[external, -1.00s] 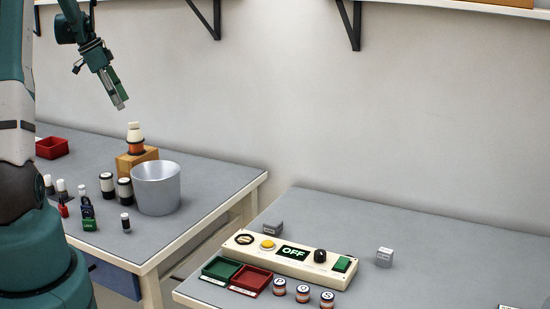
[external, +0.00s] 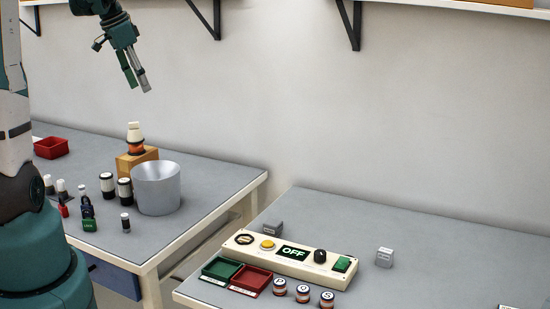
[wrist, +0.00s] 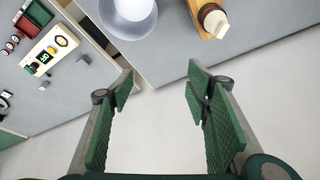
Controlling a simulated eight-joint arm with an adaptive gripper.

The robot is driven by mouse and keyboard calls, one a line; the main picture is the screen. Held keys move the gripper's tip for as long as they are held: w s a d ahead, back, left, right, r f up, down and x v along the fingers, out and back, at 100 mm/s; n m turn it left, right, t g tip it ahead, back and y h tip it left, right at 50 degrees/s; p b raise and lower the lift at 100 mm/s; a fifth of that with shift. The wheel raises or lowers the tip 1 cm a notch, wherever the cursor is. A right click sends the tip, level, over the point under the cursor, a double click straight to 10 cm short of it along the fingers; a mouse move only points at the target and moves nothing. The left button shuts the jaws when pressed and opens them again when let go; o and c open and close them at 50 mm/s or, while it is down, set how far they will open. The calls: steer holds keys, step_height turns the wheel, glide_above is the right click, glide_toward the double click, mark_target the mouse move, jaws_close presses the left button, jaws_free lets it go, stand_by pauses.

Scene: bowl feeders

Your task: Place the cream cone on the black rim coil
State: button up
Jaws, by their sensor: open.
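A cream cone-like piece (external: 134,126) sits on top of a dark-and-orange round part (external: 135,138) on an orange-brown block (external: 131,162) at the back of the left table. The wrist view shows the cream piece (wrist: 216,23) with a dark ring under it, at the top right. I cannot tell for sure whether this ring is the black rim coil. My gripper (external: 138,84) is high in the air above the block, apart from the cone. Its green-padded fingers (wrist: 160,85) are spread with nothing between them.
A silver bucket (external: 157,190) stands right beside the block. White-and-black spools (external: 107,185), small bottles (external: 86,205) and a red bin (external: 51,147) share the left table. A control panel (external: 292,256) reading OFF is on the right table, across a gap.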

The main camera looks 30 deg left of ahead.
steer(key=s+d+n+t+y, duration=0.1)
steer(key=s+d+n+t, duration=0.2)
steer(key=s+d, duration=2.2)
steer(key=r+n, duration=0.1)
steer(key=n, duration=0.2)
steer(key=shift+s+t+y, duration=0.2)
steer(key=shift+t+y, duration=0.1)
steer(key=shift+f, duration=0.1)
